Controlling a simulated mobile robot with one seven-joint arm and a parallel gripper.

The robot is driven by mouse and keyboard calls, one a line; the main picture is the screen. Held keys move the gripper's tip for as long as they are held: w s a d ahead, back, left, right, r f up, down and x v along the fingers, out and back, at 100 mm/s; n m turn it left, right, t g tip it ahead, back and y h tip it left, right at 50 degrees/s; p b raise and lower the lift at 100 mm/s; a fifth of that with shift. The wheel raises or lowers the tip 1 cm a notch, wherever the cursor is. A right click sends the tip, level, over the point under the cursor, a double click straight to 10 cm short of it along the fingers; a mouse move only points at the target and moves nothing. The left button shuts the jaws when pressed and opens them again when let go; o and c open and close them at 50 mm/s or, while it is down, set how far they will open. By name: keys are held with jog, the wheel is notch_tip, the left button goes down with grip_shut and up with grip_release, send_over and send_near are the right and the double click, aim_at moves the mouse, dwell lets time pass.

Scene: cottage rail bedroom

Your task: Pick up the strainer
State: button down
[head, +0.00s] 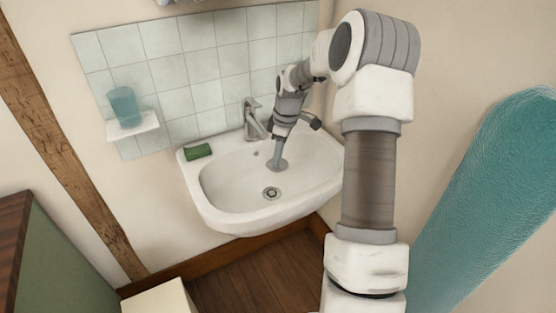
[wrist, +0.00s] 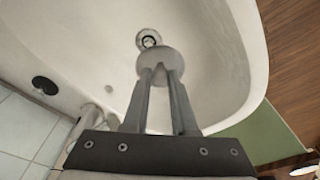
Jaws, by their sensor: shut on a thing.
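My gripper (head: 277,158) reaches down into the white sink basin, its fingers close together and shut on the strainer. The strainer is a small grey round disc (head: 283,166) at the fingertips. In the wrist view the strainer (wrist: 163,58) lies across the fingertips (wrist: 161,74), with the fingers covering part of it. The drain (head: 271,193) shows apart from the strainer, nearer the basin's front in the head view. In the wrist view the drain (wrist: 148,39) is just beyond the disc. The strainer's exact height above the basin is hard to tell.
The sink (head: 223,196) has a grey faucet (head: 252,118) at its back, close to my gripper. A green block (head: 198,152) lies on its left rim. A teal cup (head: 125,106) stands on a small wall shelf (head: 133,130). Tiled wall (head: 205,65) rises behind.

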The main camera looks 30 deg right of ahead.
jog(key=shift+r+p, duration=1.25)
jog(key=shift+r, duration=0.15)
